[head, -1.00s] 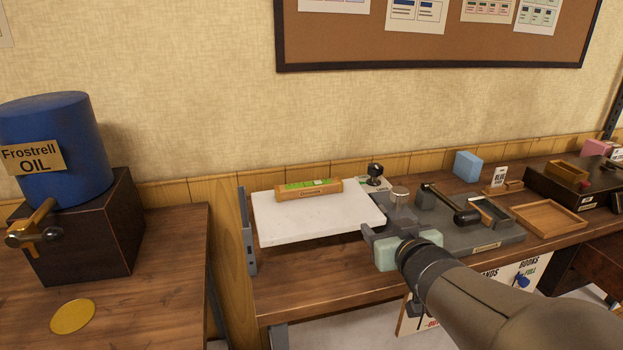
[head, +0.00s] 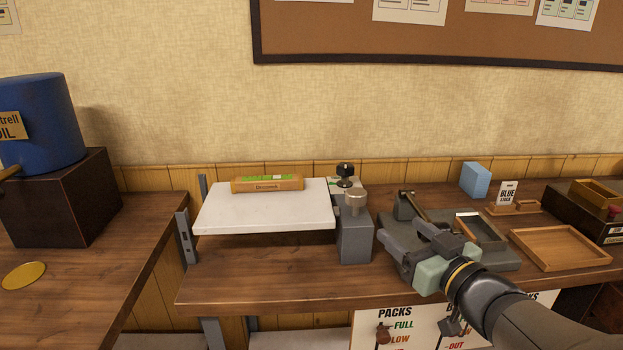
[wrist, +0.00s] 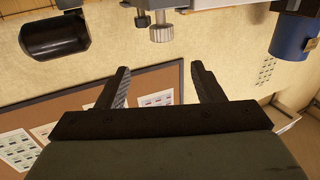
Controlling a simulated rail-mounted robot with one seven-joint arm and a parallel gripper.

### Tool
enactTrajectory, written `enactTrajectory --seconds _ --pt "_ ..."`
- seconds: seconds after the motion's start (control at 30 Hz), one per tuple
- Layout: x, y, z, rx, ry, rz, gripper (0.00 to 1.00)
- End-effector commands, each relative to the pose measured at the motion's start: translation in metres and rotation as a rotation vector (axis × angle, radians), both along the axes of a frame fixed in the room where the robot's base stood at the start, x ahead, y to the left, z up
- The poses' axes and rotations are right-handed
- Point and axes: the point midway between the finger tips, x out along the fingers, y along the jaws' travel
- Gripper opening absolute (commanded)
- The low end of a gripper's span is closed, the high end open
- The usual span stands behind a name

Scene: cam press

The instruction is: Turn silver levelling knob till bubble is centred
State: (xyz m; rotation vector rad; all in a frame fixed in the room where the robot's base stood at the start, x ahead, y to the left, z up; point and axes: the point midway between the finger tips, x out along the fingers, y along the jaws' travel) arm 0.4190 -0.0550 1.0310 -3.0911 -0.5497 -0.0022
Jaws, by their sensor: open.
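The silver levelling knob (head: 356,199) stands on top of a grey block (head: 355,238) at the right edge of a white plate (head: 265,217). It also shows upside down at the top of the wrist view (wrist: 162,30). A wooden spirit level (head: 267,186) with a green vial lies at the back of the plate; its bubble is too small to place. My gripper (head: 389,241) is open and empty, to the right of the grey block, its fingers pointing left. In the wrist view the knob appears beyond the gap between my fingertips (wrist: 160,68), apart from them.
A black knob (head: 345,170) stands behind the silver one. The press lever (head: 425,207) and its grey base (head: 493,256) lie behind and right of my gripper. A wooden tray (head: 560,250) is farther right. Bare bench lies in front of the plate.

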Motion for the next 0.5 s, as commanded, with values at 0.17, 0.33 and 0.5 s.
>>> enactTrajectory --seconds 0.17,0.33,0.5 --pt "0.013 0.005 0.005 0.003 0.005 0.004 0.61" --pt "0.041 0.015 -0.001 0.001 0.003 0.003 0.61" --pt "0.062 0.022 0.008 0.008 0.007 0.009 0.61"
